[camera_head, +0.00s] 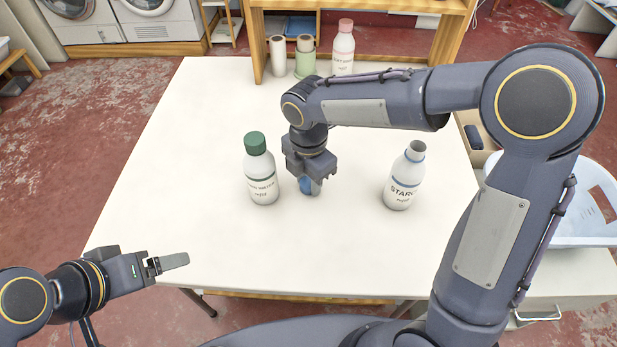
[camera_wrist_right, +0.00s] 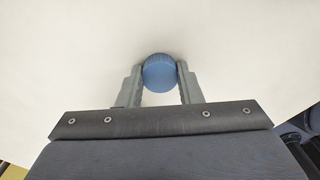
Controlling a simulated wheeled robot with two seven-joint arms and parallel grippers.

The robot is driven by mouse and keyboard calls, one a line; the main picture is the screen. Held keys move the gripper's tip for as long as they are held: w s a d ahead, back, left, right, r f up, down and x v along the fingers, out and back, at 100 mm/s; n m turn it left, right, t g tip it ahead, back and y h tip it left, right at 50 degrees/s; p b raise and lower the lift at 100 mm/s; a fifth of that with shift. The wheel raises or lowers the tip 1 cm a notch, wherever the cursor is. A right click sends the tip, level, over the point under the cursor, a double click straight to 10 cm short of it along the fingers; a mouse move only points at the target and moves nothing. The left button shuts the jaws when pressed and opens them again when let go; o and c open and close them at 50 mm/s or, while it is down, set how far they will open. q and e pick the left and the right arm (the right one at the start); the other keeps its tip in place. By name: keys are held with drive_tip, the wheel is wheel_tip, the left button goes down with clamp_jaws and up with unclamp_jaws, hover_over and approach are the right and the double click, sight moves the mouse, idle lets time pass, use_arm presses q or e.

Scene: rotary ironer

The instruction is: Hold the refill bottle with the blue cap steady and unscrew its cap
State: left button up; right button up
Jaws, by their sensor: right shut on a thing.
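The starch refill bottle (camera_head: 401,180) stands upright on the table, right of my right gripper. Its neck is bare and open, with a blue ring below it. My right gripper (camera_head: 309,186) points down and is shut on the blue cap (camera_head: 305,186), apart from the bottle. In the right wrist view the blue cap (camera_wrist_right: 159,73) sits between both fingers (camera_wrist_right: 160,80) over the white tabletop. Whether the cap touches the table I cannot tell. My left gripper (camera_head: 172,262) is at the table's near left edge, away from the bottle; its finger gap is not clear.
A green-capped bottle (camera_head: 261,170) stands just left of my right gripper. A pale basin (camera_head: 588,200) is at right. The tabletop's left half is clear.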

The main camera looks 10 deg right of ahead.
sight(308, 182)
drive_tip(key=o, duration=1.1)
drive_tip(key=shift+c, duration=0.2)
wheel_tip(308, 182, up, 12)
drive_tip(key=p, duration=0.3)
drive_tip(key=shift+r, duration=0.15)
